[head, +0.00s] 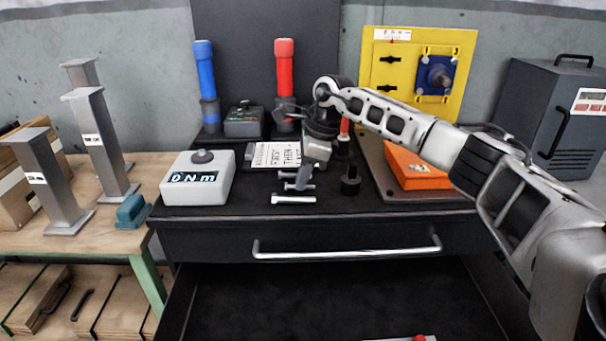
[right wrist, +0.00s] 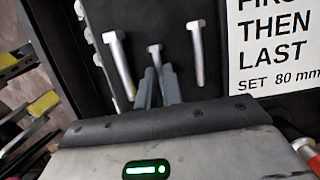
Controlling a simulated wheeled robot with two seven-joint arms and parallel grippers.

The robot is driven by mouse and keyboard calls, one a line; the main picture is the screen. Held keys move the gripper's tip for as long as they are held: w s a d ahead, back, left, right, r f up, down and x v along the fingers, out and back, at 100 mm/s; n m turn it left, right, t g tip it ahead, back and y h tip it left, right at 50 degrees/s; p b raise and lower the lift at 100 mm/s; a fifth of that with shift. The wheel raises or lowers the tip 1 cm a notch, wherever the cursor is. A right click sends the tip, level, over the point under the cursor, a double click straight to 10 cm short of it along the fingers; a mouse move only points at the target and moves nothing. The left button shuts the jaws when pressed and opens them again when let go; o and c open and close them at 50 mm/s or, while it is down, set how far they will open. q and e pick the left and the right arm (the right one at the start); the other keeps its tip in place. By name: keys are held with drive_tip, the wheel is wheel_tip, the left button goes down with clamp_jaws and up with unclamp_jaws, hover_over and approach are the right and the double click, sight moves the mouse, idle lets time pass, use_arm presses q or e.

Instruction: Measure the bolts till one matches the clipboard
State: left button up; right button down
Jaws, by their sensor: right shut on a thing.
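Several grey metal bolts lie on the black cabinet top, among them a front bolt (head: 293,199). In the right wrist view, a bolt lies on the left (right wrist: 120,65), a bolt on the right (right wrist: 198,52), and a shorter-looking middle bolt (right wrist: 154,54). My right gripper (head: 304,176) is shut on the middle bolt, with its fingers (right wrist: 157,84) around the shank and the head showing beyond them. Whether that bolt is off the surface I cannot tell. The clipboard (head: 268,155) lies behind the bolts; its sheet (right wrist: 272,45) reads "THEN LAST", "SET 80 mm". My left gripper is out of view.
A white meter box (head: 198,180) reading "0 N m" stands left of the bolts. Blue (head: 205,75) and red (head: 284,75) upright tools stand behind. A black socket-like part (head: 351,183) is to the right. An open drawer (head: 330,300) juts out below.

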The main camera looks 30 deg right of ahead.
drive_tip(key=c, duration=1.5)
unclamp_jaws()
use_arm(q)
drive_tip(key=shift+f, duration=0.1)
use_arm(e)
drive_tip(key=shift+o, duration=0.2)
use_arm(q)
drive_tip(key=shift+p, duration=0.5)
use_arm(e)
drive_tip(key=v, duration=1.6)
